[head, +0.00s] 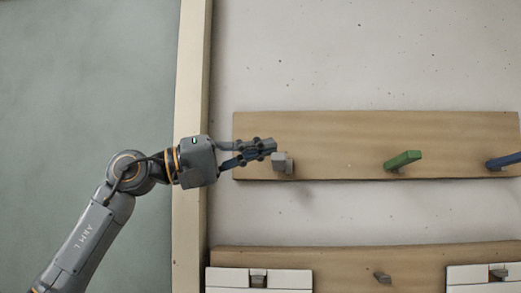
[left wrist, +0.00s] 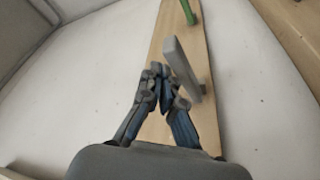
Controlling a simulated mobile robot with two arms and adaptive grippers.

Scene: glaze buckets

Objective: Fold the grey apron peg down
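The grey apron peg (head: 283,162) is at the left end of the upper wooden board (head: 340,128). In the left wrist view the grey peg (left wrist: 182,66) stands out from the board as a flat bar. My left gripper (head: 270,147) comes in from the left and its fingertips overlap the peg's upper left part in the head view. In the left wrist view the left gripper's fingertips (left wrist: 160,84) are together, just left of the peg, with nothing seen between them. I cannot tell whether they touch the peg. My right gripper is not in view.
A green peg (head: 403,160) and a blue peg (head: 504,160) stick out farther right on the same board. A lower board (head: 350,260) carries a small grey peg (head: 382,277) between two white panels (head: 225,278). A pale vertical post (head: 190,100) stands left of the boards.

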